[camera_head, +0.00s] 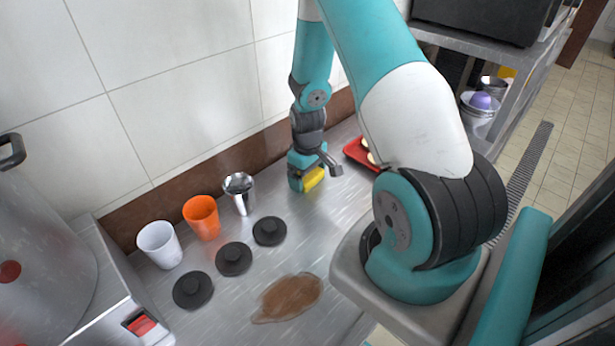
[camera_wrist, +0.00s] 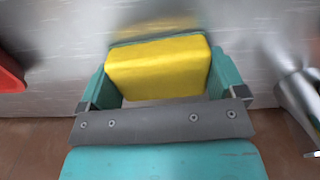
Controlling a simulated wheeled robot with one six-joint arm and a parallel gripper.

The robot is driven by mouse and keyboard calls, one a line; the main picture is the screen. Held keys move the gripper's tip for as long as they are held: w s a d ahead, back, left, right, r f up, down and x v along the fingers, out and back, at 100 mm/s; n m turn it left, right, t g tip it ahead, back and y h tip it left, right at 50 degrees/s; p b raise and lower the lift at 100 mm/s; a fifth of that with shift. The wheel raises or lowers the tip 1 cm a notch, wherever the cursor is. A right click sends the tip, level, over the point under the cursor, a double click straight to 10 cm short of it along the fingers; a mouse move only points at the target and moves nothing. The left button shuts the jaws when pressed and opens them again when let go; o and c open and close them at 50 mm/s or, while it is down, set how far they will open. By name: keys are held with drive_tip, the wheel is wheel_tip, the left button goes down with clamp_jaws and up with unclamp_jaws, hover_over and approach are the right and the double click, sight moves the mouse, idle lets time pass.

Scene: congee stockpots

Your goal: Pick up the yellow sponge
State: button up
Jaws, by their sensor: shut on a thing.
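The yellow sponge (camera_wrist: 158,68) sits between the two teal fingers of my gripper (camera_wrist: 160,78) in the wrist view, with a finger against each side. My gripper is shut on it. In the head view the sponge (camera_head: 313,179) shows as a small yellow block at the end of my gripper (camera_head: 305,180), low over the steel counter near the back wall. I cannot tell for sure whether the sponge touches the counter.
A red tray (camera_head: 356,151) with pale items lies just right of my gripper. To the left stand a metal cup (camera_head: 240,194), an orange cup (camera_head: 201,218) and a white cup (camera_head: 160,246). Three black lids (camera_head: 233,259) and a brown spill (camera_head: 288,298) lie in front.

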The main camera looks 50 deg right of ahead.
drive_tip(key=shift+r, duration=0.1)
wheel_tip(320, 180, up, 28)
drive_tip(key=b, duration=0.2)
